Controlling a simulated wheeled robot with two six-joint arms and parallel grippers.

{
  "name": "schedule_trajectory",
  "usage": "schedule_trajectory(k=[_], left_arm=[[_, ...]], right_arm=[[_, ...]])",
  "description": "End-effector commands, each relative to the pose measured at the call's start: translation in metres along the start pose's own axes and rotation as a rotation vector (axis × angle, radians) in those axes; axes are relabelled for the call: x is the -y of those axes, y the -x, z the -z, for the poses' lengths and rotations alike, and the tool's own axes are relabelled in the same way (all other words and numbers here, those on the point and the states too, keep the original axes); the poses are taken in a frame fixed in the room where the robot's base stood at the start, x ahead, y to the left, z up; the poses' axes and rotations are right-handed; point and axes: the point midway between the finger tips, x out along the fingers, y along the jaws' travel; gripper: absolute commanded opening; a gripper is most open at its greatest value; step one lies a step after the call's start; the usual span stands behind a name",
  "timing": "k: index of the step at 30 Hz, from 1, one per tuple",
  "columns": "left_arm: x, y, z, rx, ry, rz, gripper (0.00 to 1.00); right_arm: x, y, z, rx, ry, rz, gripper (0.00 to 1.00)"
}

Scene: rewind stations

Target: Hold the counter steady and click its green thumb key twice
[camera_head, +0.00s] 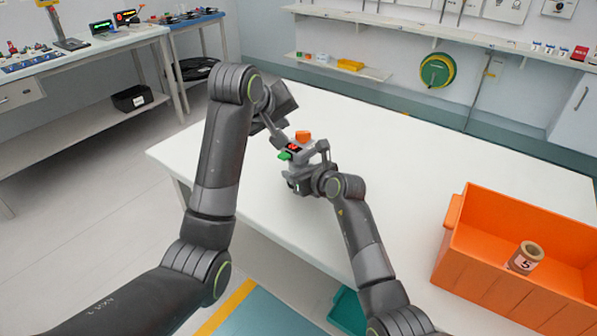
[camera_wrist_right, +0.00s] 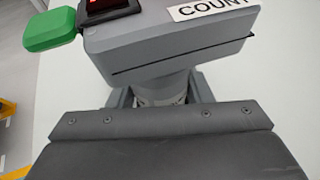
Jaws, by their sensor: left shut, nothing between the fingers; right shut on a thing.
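The counter (camera_head: 296,150) is a small grey device on the white table, with an orange knob on top and a red display. Its green thumb key (camera_head: 285,156) sticks out at its left side. In the right wrist view the counter's grey body (camera_wrist_right: 175,45) carries a "COUNT" label, and the green key (camera_wrist_right: 52,29) shows at upper left. My right gripper (camera_head: 304,172) is shut on the counter, around its narrower lower part. My left gripper (camera_head: 281,140) is shut and empty, its tip just above the green key; whether it touches cannot be told.
The white table (camera_head: 400,160) is mostly clear around the counter. An orange crate (camera_head: 490,282) holding a labelled brown roll (camera_head: 526,258) stands at the right. A wall shelf (camera_head: 345,68) with small items runs behind the table. Other workbenches are at the far left.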

Motion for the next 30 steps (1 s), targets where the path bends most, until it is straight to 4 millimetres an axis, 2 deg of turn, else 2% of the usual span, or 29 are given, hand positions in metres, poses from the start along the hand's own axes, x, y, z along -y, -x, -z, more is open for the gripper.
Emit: schedule_trajectory(k=[7, 8, 12, 14, 23, 30], left_arm=[[0.000, 0.000, 0.000, 0.000, 0.000, 0.000, 0.00], [0.000, 0.000, 0.000, 0.000, 0.000, 0.000, 0.00], [0.000, 0.000, 0.000, 0.000, 0.000, 0.000, 0.00], [0.000, 0.000, 0.000, 0.000, 0.000, 0.000, 0.00], [0.000, 0.000, 0.000, 0.000, 0.000, 0.000, 0.00], [0.000, 0.000, 0.000, 0.000, 0.000, 0.000, 0.00]], right_arm=[[0.000, 0.000, 0.000, 0.000, 0.000, 0.000, 0.18], [0.000, 0.000, 0.000, 0.000, 0.000, 0.000, 0.47], [0.000, 0.000, 0.000, 0.000, 0.000, 0.000, 0.65], [0.000, 0.000, 0.000, 0.000, 0.000, 0.000, 0.71], [0.000, 0.001, 0.000, 0.000, 0.000, 0.000, 0.71], [0.000, 0.018, 0.000, 0.002, 0.000, 0.001, 0.71]])
